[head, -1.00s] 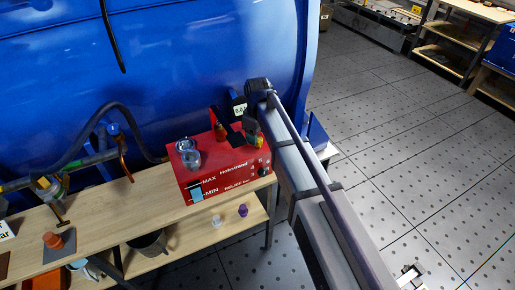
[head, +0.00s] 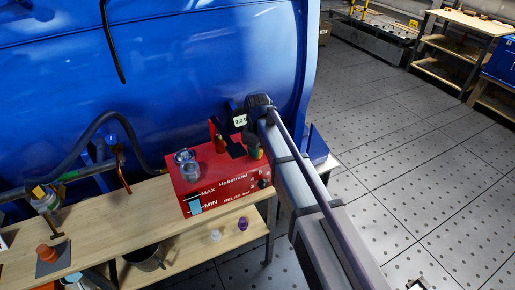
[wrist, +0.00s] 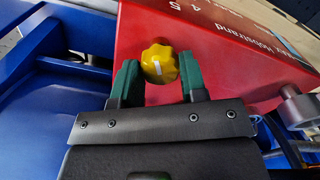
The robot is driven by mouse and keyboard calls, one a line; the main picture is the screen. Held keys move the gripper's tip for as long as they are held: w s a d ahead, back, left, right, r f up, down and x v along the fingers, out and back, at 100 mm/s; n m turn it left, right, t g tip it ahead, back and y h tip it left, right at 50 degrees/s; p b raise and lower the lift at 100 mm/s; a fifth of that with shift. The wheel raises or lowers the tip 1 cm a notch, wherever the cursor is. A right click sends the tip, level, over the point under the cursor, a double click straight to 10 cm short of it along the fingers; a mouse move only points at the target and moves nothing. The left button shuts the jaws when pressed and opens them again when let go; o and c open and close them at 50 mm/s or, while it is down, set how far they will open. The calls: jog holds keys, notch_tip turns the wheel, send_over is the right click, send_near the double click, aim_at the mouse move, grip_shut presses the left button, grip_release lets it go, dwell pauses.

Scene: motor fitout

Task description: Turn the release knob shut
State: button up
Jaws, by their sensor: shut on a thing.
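The yellow release knob (wrist: 157,56) sits on the side of the red Holostrand pump box (wrist: 218,45). It has scalloped edges and a white line that runs nearly upright in the wrist view. My gripper (wrist: 160,68) has its two green fingers on either side of the knob and is shut on it. In the head view the red box (head: 215,180) stands on the wooden bench, and the knob (head: 256,154) shows partly at its right end beside my arm. The fingertips are mostly hidden there.
The big blue tank (head: 190,70) rises behind the box. A small display (head: 240,121) stands by my wrist. The wooden bench (head: 130,225) bears a hose and fittings on the left. Open tiled floor (head: 400,170) lies to the right.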

jog(key=shift+m, duration=2.9)
jog(key=o, duration=0.9)
notch_tip(320, 180, up, 11)
jog(key=p, duration=1)
jog(key=shift+f+p, duration=0.1)
jog(key=shift+p, duration=0.3)
